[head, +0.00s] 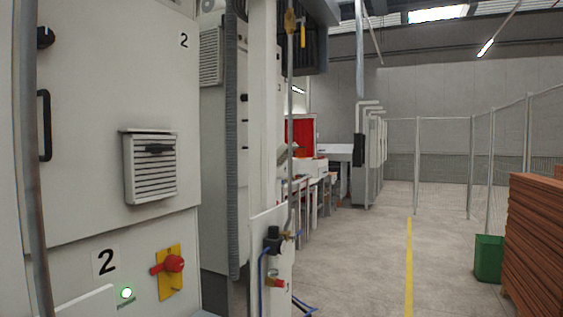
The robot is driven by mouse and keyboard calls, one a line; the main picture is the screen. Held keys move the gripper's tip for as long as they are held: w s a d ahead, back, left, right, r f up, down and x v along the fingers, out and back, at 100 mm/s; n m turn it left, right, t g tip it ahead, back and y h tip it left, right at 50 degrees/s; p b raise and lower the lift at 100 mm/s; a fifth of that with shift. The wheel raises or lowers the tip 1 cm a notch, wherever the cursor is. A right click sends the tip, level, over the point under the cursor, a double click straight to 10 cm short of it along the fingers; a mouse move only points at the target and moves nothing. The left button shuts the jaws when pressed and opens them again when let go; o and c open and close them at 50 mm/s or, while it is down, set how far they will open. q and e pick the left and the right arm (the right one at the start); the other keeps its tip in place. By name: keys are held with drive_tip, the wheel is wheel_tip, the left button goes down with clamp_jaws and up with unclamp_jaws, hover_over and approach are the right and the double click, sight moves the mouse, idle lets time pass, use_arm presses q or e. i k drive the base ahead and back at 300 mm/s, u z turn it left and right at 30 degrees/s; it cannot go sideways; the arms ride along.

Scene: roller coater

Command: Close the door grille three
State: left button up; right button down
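A grey louvred grille (152,167) with a dark handle sits on the large pale cabinet door (100,90), which is marked 2. A second louvred grille (211,55) shows on a panel further back, partly cut off behind the nearer cabinet. I cannot read a clear 3 beside either grille, and I cannot tell whether the further one is open or shut. Neither of my grippers is in view.
A red rotary switch (174,263) on a yellow plate and a lit green button (126,293) are below the near door. Hoses hang by a valve (273,240). Open floor with a yellow line (409,265) lies right of centre. A green bin (489,258) and stacked boards (537,240) stand right.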

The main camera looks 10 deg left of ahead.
sight(283, 150)
drive_tip(key=z, duration=0.25)
drive_tip(key=i, duration=0.6)
drive_tip(key=z, duration=0.55)
drive_tip(key=i, duration=1.15)
drive_tip(key=u, duration=0.35)
drive_tip(key=i, duration=1.05)
drive_tip(key=u, duration=0.45)
